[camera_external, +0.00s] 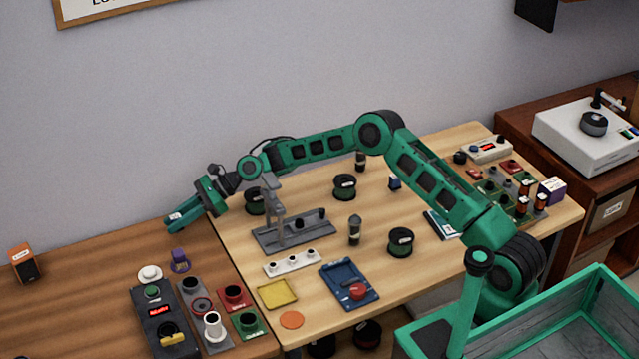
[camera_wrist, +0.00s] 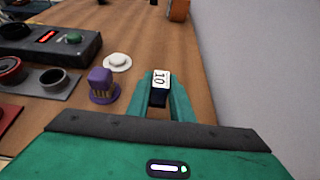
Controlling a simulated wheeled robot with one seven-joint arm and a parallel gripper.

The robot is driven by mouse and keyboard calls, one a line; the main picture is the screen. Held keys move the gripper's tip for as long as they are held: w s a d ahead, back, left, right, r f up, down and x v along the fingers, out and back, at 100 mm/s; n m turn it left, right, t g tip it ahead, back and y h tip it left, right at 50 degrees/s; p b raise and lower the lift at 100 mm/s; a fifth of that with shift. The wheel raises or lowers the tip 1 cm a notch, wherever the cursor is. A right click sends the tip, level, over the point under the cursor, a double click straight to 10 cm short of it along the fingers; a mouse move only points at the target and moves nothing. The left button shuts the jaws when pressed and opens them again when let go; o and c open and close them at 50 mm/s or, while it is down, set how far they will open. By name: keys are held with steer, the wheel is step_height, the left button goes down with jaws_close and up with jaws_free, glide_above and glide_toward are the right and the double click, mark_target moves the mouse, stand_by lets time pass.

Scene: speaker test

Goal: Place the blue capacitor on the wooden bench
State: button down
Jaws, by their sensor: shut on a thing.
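My gripper (camera_external: 172,222) is at the back right part of the brown wooden bench (camera_external: 85,290), close to the wall. In the wrist view my gripper (camera_wrist: 160,98) is shut on a small block, the blue capacitor (camera_wrist: 159,99), with a dark blue-black body and a white top marked 10. In the external view the capacitor (camera_external: 175,216) shows only as a small pale patch between the fingers. The brown bench top (camera_wrist: 190,60) lies beneath and ahead of it. I cannot tell whether the capacitor touches the bench.
A purple knobbed part (camera_wrist: 103,86) and a white round part (camera_wrist: 117,62) stand just left of my gripper. A dark control box (camera_external: 162,318) and several coloured parts are nearer the front. An orange speaker (camera_external: 24,263) stands far left. The bench between is clear.

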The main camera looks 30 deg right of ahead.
steer(key=shift+f, duration=1.2)
steer(key=shift+f, duration=0.1)
steer(key=c, duration=1.6)
jaws_free()
steer(key=shift+o, duration=0.2)
steer(key=shift+v, duration=3.8)
